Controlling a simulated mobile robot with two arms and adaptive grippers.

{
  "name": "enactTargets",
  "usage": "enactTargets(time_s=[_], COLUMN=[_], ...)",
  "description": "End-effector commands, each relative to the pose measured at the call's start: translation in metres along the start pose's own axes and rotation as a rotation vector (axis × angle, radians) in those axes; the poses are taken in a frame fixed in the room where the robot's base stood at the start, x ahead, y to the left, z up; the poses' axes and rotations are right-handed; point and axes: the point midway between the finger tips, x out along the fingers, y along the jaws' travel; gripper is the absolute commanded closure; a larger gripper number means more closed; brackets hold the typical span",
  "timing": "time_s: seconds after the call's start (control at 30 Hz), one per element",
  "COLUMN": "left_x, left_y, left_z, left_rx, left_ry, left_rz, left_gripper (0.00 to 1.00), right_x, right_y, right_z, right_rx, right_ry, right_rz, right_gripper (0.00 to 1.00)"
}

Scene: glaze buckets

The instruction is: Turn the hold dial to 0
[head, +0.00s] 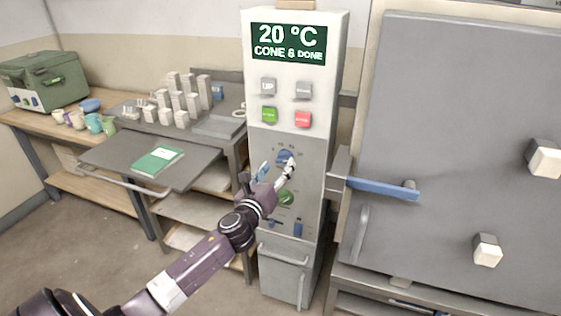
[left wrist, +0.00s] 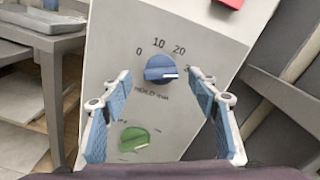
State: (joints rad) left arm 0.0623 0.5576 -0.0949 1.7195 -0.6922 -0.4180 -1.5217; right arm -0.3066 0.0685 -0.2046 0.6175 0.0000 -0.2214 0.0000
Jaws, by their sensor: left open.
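The hold dial is a blue round knob (left wrist: 160,68) on the grey kiln control panel, with "HOLD min" lettered below it. The marks 0, 10 and 20 show around it, and a further mark at the right is partly hidden by a finger. Its pale pointer line lies toward the right, away from the 0. The dial also shows in the head view (head: 285,156), partly covered. My left gripper (left wrist: 160,88) is open, its two blue-padded fingers on either side of the dial with visible gaps. It also shows in front of the panel in the head view (head: 277,169). My right gripper is not in view.
A green dial (left wrist: 134,139) sits just below the hold dial. Above are a green button (head: 268,114), a red button (head: 302,119) and a display (head: 289,43) reading 20 °C, CONE 6 DONE. The kiln door's blue handle (head: 380,188) juts out at the right.

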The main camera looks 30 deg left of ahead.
Motion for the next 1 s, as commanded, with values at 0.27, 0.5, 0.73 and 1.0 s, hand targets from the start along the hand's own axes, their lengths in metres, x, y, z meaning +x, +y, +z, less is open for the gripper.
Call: enactTargets(time_s=[0.27, 0.5, 0.73, 1.0], left_x=[0.031, 0.035, 0.035, 0.035], left_y=[0.000, 0.000, 0.000, 0.000], left_z=[-0.001, -0.002, -0.001, -0.001], left_rx=[-0.002, -0.003, -0.003, -0.003], left_ry=[0.001, 0.003, 0.002, 0.002], left_rz=[0.001, 0.000, 0.000, 0.000], left_gripper=[0.45, 0.45, 0.58, 0.87], right_x=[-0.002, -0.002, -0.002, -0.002], right_y=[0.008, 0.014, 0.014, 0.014], right_z=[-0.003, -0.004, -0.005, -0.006], right_rx=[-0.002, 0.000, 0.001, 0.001], right_ry=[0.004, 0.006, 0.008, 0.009], right_rz=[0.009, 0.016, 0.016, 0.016], right_gripper=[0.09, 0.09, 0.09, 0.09])
